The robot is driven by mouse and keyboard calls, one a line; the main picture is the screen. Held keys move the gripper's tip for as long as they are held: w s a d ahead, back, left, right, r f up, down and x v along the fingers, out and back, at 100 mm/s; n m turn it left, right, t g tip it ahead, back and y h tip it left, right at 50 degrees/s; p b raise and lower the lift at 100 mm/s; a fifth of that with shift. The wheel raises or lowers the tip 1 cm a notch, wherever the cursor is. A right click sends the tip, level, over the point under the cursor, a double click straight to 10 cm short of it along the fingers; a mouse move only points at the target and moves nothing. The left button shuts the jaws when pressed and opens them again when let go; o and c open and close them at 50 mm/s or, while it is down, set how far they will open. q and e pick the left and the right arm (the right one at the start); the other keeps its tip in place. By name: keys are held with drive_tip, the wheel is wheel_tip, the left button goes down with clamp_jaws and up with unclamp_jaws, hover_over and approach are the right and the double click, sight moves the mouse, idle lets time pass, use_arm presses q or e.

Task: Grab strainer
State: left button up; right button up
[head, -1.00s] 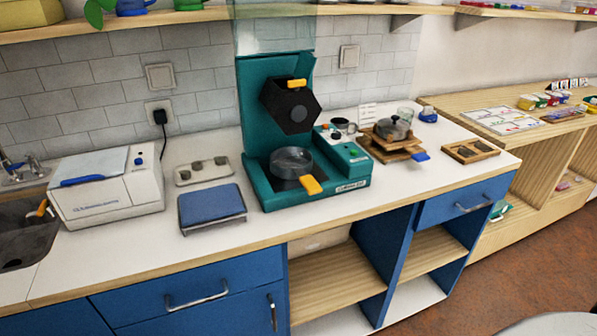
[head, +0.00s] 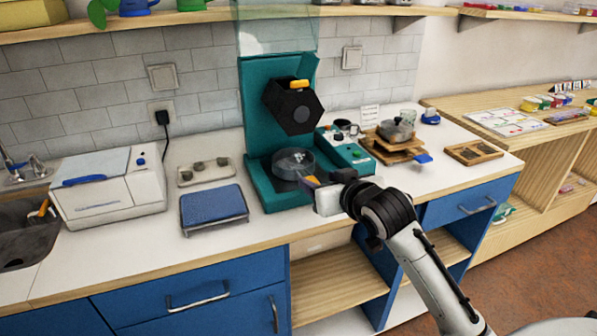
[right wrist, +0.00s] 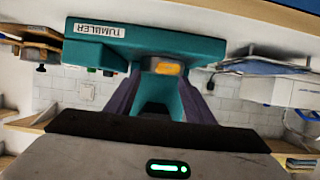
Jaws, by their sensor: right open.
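The strainer (head: 293,162) looks like a round grey pan and sits on the base of the teal machine (head: 279,199). Its orange handle points to the front right and is mostly hidden by my right gripper in the head view. In the right wrist view, the orange handle end (right wrist: 168,68) shows between the two purple fingers. My right gripper (head: 310,183) is open at the handle, with a finger on each side of it; contact cannot be told. The left gripper is not in view.
A black hexagonal drum (head: 296,107) hangs above the strainer on the machine. A blue-topped stand (head: 213,205) and a white box device (head: 107,188) are to the left. A pot on wooden boards (head: 395,130) and a wooden tray (head: 474,152) are to the right.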

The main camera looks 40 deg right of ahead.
sight(308, 176)
drive_tip(key=x, duration=0.6)
drive_tip(key=shift+w+a+f, duration=0.15)
drive_tip(key=shift+w+a, duration=0.15)
drive_tip(key=shift+w, duration=0.15)
drive_tip(key=c, duration=1.2)
